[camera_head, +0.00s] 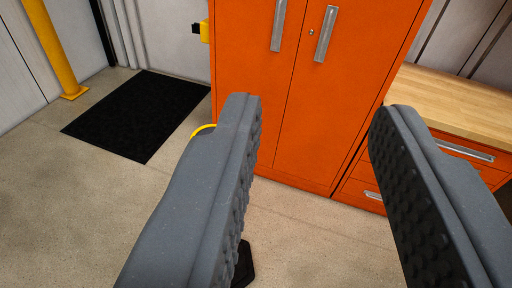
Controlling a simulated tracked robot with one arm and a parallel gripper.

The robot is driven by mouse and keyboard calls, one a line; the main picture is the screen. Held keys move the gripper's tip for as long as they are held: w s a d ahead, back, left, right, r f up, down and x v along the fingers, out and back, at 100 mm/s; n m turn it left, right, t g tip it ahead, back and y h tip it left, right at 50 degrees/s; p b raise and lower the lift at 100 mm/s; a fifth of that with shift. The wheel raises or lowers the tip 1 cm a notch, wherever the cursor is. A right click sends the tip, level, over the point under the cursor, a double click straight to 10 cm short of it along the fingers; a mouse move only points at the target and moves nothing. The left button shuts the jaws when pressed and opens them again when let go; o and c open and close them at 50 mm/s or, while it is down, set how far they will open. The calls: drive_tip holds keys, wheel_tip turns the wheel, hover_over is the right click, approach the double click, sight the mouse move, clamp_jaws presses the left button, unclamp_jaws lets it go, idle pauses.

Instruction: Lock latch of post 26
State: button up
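My gripper (312,118) is open, with its two grey fingers with dark ribbed pads wide apart and nothing between them. It points toward an orange cabinet.
The orange cabinet (325,110) has two shut doors with silver handles. A wooden-topped workbench (460,105) with orange drawers stands to its right. A black mat (140,113) and a yellow pole (50,45) are at the left. A yellow curved thing (201,129) is partly hidden by the left finger.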

drive_tip(key=w+d+f+n+t+y+b, duration=0.1)
drive_tip(key=w+d+f+n+y+b, duration=0.15)
drive_tip(key=w+f, duration=1.5)
drive_tip(key=w+a+f+n+y, duration=0.1)
drive_tip(key=f+y, duration=0.1)
drive_tip(key=f, duration=0.7)
drive_tip(key=w+a+f+n+g+y, duration=0.1)
drive_tip(key=f+y, duration=0.2)
drive_tip(key=f, duration=0.6)
drive_tip(key=w+a+f+n+y, duration=0.1)
drive_tip(key=f+y, duration=0.1)
drive_tip(key=f, duration=0.8)
drive_tip(key=x, duration=1.3)
drive_tip(key=shift+a, duration=0.15)
drive_tip(key=shift+w+m, duration=0.15)
drive_tip(key=shift+m, duration=0.1)
drive_tip(key=shift+f, duration=0.1)
